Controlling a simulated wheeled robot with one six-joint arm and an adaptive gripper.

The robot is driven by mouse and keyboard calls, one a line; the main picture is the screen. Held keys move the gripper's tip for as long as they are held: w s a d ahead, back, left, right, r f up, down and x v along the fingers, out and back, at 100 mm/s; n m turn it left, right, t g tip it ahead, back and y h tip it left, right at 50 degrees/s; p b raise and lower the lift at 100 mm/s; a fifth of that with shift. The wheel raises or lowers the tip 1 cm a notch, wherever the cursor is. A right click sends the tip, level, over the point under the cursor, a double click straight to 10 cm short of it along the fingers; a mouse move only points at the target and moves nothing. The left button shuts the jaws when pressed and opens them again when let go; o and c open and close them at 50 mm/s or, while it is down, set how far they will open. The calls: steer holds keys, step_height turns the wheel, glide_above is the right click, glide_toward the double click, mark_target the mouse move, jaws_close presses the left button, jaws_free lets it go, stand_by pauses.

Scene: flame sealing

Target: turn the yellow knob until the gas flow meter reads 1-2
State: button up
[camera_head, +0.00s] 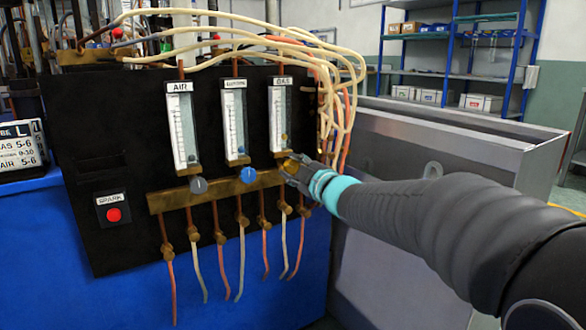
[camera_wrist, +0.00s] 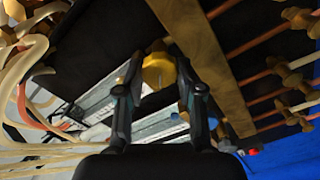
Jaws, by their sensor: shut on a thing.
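The yellow knob (camera_head: 291,162) sits below the gas flow meter (camera_head: 280,118), the rightmost of three on the black panel. My gripper (camera_head: 293,167) reaches it from the right and is shut on it. In the wrist view the knob (camera_wrist: 158,70) lies between the two fingers (camera_wrist: 158,78). The gas meter's scale is white with a small yellowish float low in its tube; the exact reading is too small to tell. The gripper hides part of the knob in the head view.
The air meter (camera_head: 182,125) has a grey knob (camera_head: 198,185), and the middle meter (camera_head: 235,120) a blue knob (camera_head: 248,174). A brass bar (camera_head: 222,188) with hanging hoses runs below. A red spark button (camera_head: 113,214) is at left. A grey metal trough (camera_head: 440,140) stands at right.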

steer(key=o, duration=1.1)
steer(key=shift+a, duration=0.1)
steer(key=shift+s, duration=0.1)
steer(key=shift+s+d, duration=0.25)
steer(key=shift+d, duration=0.1)
steer(key=v, duration=1.1)
